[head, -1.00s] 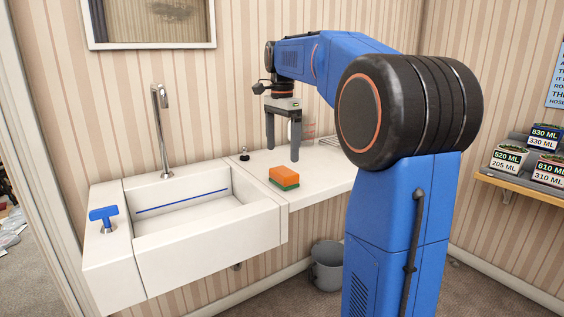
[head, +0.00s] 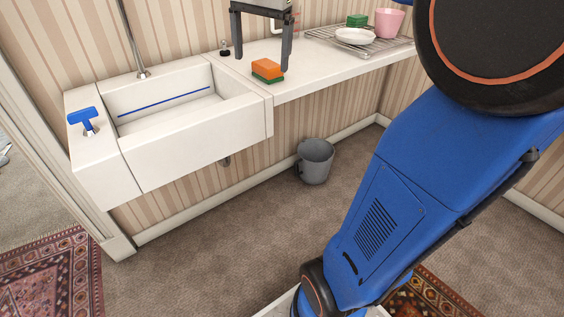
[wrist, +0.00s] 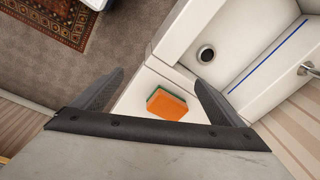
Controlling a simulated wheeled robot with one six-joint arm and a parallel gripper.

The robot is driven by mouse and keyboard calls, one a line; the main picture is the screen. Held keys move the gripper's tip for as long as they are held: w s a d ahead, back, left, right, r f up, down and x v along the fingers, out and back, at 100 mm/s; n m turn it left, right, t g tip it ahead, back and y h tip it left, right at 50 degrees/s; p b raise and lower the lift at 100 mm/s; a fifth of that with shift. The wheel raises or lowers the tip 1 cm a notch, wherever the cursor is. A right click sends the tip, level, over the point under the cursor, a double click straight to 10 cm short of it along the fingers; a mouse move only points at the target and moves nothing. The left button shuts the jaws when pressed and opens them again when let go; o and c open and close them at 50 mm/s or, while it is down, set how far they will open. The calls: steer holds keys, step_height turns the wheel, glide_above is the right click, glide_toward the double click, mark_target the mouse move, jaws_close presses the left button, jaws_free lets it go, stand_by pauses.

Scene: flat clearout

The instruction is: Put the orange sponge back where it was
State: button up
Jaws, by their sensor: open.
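The orange sponge (head: 267,69) has a green underside and lies flat on the white counter (head: 305,79), just right of the sink. It also shows in the wrist view (wrist: 167,104), between and beyond my two fingers. My gripper (head: 261,62) is open and empty, with its fingers pointing down on either side above the sponge in the head view. I see no contact between the fingers and the sponge. The top of my gripper is cut off by the head view's upper edge.
A white sink (head: 190,135) with a blue-handled tool (head: 84,119) on its left ledge stands left. A grey bucket (head: 315,162) stands on the floor below.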

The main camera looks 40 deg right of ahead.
steer(key=s+a+f+n+t, duration=0.1)
steer(key=s+a+f+n, duration=0.3)
steer(key=s+f, duration=0.6)
steer(key=s+a+f+n+t, duration=0.2)
steer(key=s+a+f+n, duration=0.2)
steer(key=s+f+n, duration=0.4)
steer(key=s+f, duration=0.2)
steer(key=s, duration=0.1)
steer(key=shift+a+f, duration=0.2)
steer(key=shift+f, duration=0.2)
